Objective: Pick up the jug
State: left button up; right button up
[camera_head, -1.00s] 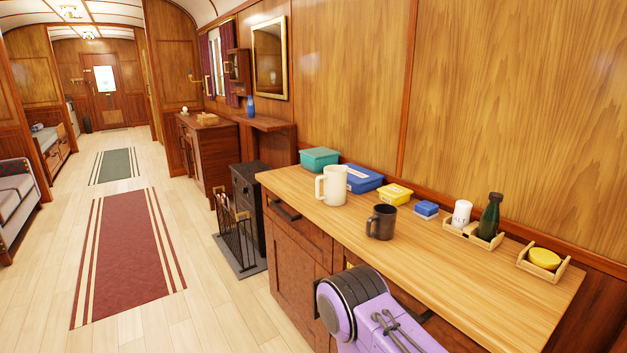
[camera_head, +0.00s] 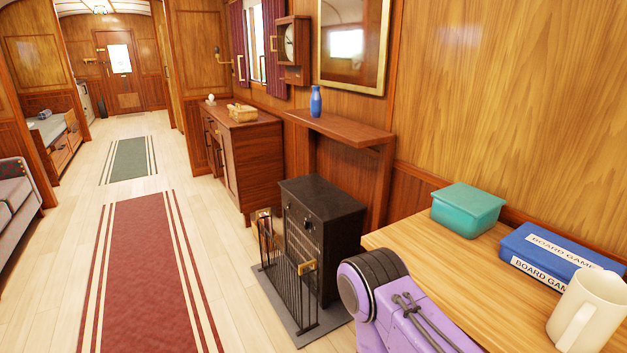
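The cream jug (camera_head: 588,312) stands upright on the wooden counter at the lower right, partly cut off by the picture's edge. Its handle faces left. It stands in front of a blue board game box. Part of my purple arm (camera_head: 400,310) shows at the bottom, to the left of the counter. Neither of my grippers is in view.
A teal box (camera_head: 468,210) and the blue board game box (camera_head: 560,256) lie on the counter (camera_head: 425,240). Ahead stand a black stove (camera_head: 322,235) with a metal guard and a wooden cabinet (camera_head: 245,150). The floor with a red rug (camera_head: 150,270) is clear on the left.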

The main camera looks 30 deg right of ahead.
aim_at(593, 304)
jog(key=i, duration=1.65)
jog(key=z, duration=4.05)
